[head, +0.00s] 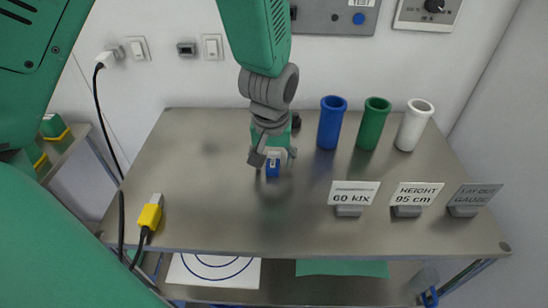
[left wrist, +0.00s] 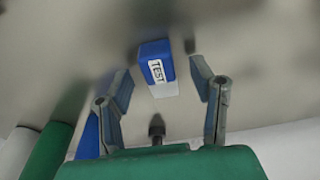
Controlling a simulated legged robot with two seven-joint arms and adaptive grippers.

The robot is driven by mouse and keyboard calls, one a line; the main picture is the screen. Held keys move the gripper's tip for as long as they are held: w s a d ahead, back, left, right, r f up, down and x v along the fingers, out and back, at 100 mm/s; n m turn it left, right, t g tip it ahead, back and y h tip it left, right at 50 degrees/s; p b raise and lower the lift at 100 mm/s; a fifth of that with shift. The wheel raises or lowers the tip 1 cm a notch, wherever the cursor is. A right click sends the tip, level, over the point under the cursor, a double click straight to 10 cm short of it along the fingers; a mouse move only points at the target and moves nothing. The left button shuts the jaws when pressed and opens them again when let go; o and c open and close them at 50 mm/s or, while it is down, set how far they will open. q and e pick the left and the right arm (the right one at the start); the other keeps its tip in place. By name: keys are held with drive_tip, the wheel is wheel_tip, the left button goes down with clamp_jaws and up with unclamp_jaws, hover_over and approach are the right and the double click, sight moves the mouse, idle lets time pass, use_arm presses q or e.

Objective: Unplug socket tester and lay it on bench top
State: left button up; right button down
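The socket tester (head: 273,168) is a small blue and white block on or just above the metal bench top (head: 200,200), near the bench's middle. In the left wrist view the tester (left wrist: 158,70) shows a "TEST" label and sits between my fingers. My left gripper (head: 272,158) reaches down over it from above. In the left wrist view the left gripper (left wrist: 162,88) is open, with a gap on both sides of the tester. Whether the tester fully rests on the bench is hard to tell. My right gripper is not in view.
Blue (head: 331,122), green (head: 373,123) and white (head: 414,124) cylinders stand at the back right. Label signs (head: 353,194) line the front right. A yellow connector (head: 150,214) with a black cable lies at the front left. A dark wall socket (head: 186,48) looks empty. The left-centre bench is clear.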

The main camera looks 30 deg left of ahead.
sight(272, 168)
use_arm(q)
drive_tip(key=shift+d, duration=0.1)
drive_tip(key=shift+r, duration=0.25)
wheel_tip(272, 168, up, 11)
drive_tip(key=s, duration=0.1)
drive_tip(key=shift+s+d+r, duration=0.15)
drive_tip(key=shift+s+d, duration=0.25)
drive_tip(key=shift+d, duration=0.05)
